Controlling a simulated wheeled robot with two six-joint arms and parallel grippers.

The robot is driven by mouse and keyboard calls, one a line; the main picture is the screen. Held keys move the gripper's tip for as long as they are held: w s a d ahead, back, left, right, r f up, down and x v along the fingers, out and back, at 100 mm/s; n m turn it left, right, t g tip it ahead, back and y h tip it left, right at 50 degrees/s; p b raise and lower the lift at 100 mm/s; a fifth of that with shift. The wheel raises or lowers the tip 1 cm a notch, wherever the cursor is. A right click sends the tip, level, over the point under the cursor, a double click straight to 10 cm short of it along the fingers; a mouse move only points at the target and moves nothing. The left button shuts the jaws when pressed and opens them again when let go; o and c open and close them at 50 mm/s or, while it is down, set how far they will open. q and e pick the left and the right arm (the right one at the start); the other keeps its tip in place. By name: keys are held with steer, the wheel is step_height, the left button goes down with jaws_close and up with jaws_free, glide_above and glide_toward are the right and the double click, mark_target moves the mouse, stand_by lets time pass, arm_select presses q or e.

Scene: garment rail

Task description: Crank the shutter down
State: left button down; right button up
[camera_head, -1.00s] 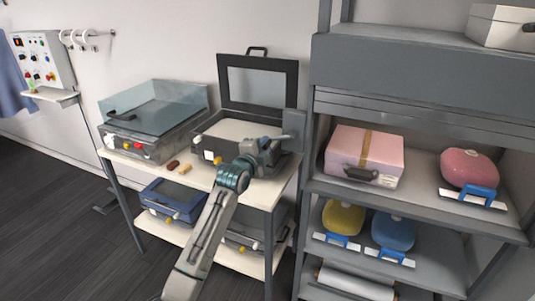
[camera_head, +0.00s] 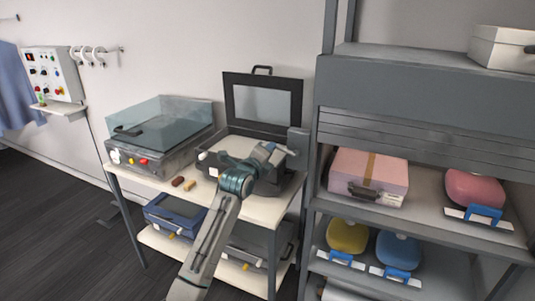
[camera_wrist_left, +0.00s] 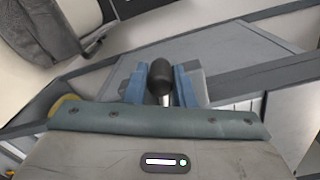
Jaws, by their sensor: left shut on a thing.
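The shutter (camera_head: 410,137) is a grey slatted panel hanging a short way below the grey housing (camera_head: 420,93) of the shelf unit. Its lower edge is above the pink case, and the shelf bay below is open. The crank is at the unit's left post, by a grey box (camera_head: 298,139). My left gripper (camera_head: 269,152) is at the crank, in front of the open black case. In the left wrist view its blue fingers (camera_wrist_left: 162,86) are shut on the dark crank knob (camera_wrist_left: 161,73). The crank arm is mostly hidden. My right gripper is not in view.
A pink case (camera_head: 368,177) and a red rounded case (camera_head: 474,187) sit on the shelf below the shutter. The open black case (camera_head: 262,98) and a glass-lidded box (camera_head: 158,130) stand on the side table (camera_head: 150,178), close to my left arm.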

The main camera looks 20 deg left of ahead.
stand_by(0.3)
arm_select(q)
steer(key=c, duration=1.2)
jaws_free()
steer(key=shift+c, duration=0.2)
steer(key=shift+s, duration=0.1)
steer(key=s+b, duration=0.3)
steer(key=s, duration=0.7)
steer(key=shift+s+r, duration=0.2)
steer(key=shift+s, duration=0.1)
steer(key=shift+d+b, duration=0.1)
steer(key=shift+b, duration=0.2)
